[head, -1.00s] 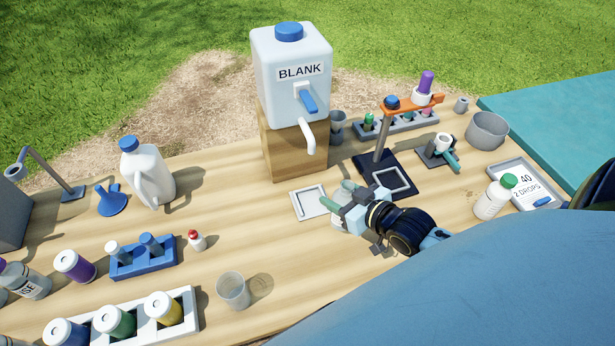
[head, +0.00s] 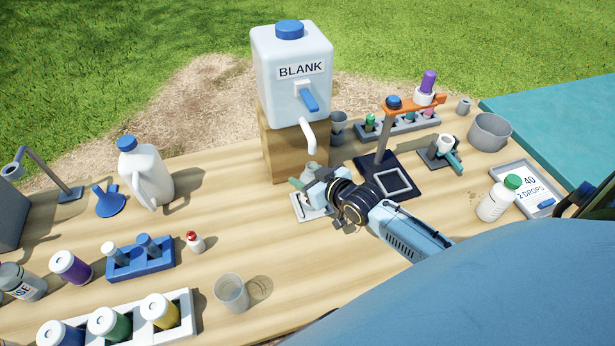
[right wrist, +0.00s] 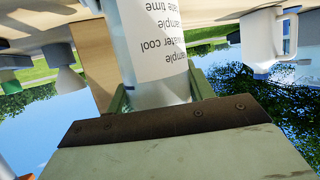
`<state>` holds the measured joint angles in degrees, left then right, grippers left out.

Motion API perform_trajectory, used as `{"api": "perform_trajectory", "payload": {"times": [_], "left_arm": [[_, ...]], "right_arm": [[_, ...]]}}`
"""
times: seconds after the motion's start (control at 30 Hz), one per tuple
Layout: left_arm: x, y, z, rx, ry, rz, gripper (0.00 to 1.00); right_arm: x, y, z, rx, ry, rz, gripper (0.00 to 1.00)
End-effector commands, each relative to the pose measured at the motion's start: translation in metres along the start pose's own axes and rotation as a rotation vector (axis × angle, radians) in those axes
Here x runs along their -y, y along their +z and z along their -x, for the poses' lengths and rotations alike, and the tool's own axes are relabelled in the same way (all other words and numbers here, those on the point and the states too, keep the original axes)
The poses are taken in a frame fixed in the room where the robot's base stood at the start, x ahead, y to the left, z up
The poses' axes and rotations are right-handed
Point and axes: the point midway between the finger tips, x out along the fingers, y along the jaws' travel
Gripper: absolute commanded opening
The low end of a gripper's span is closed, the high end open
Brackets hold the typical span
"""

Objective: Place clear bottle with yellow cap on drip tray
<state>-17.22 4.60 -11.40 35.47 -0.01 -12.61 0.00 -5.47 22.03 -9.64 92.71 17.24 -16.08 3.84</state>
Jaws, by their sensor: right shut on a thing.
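My right gripper (head: 308,184) is shut on a clear bottle (right wrist: 152,55) with a white printed label. In the head view the bottle is mostly hidden by the gripper. No yellow cap shows in either view. The bottle is over the pale square drip tray (head: 298,206), under the spout of the BLANK jug (head: 291,95). I cannot tell whether its base touches the tray. My left gripper is out of view.
The jug stands on a wooden block (head: 292,150) behind the tray. A dark stand with an orange arm (head: 412,106) is to the right. A clear cup (head: 231,292) and a small red-capped bottle (head: 195,243) are in front left. Bare wood lies between.

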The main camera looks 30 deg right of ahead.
Motion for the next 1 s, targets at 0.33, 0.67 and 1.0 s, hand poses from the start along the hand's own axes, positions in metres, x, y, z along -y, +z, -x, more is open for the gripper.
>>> {"api": "perform_trajectory", "payload": {"times": [0.33,0.67,1.0], "left_arm": [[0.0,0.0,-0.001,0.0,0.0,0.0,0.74],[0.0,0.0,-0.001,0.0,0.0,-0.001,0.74],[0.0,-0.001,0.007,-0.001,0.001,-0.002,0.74]], "right_arm": [[0.0,0.002,-0.001,-0.001,0.0,0.0,0.56],[0.0,0.002,-0.001,-0.001,0.0,0.0,0.74],[0.0,-0.001,0.027,0.002,-0.001,0.001,0.74]]}}
